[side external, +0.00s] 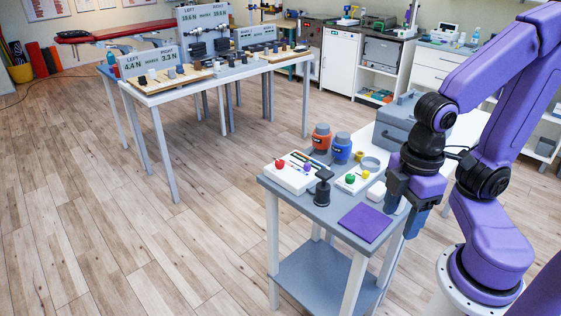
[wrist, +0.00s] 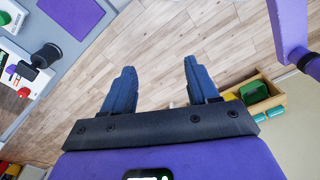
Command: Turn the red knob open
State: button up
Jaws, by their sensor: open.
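The red knob (side external: 280,164) sits at the left end of a white panel (side external: 296,180) on the small grey table, beside a purple knob (side external: 308,167). In the wrist view the red knob (wrist: 24,92) and purple knob (wrist: 11,69) show at the left edge. My gripper (side external: 407,212) hangs at the right side of the table, pointing down, well apart from the red knob. In the wrist view my gripper (wrist: 159,63) has its two blue fingers spread with nothing between them, only floor below.
A black upright handle (side external: 322,188) stands in front of the panel. Orange (side external: 321,138) and blue (side external: 341,148) jars stand behind. A purple mat (side external: 365,222) lies at the front, and a grey case (side external: 398,122) behind.

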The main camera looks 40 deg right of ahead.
jog(key=w+a+r+m, duration=0.2)
jog(key=w+a+m, duration=0.1)
jog(key=w, duration=0.4)
jog(key=w+a+r+m, duration=0.2)
jog(key=w+a+m, duration=0.1)
jog(key=w, duration=0.5)
jog(key=w+d+m, duration=0.2)
jog(key=w+m, duration=0.3)
jog(key=w, duration=0.7)
jog(key=m, duration=1)
send_over(280, 161)
notch_tip(280, 161, down, 3)
notch_tip(280, 161, down, 17)
jog(key=shift+r, duration=0.15)
jog(key=c, duration=1)
jog(key=shift+c, duration=0.2)
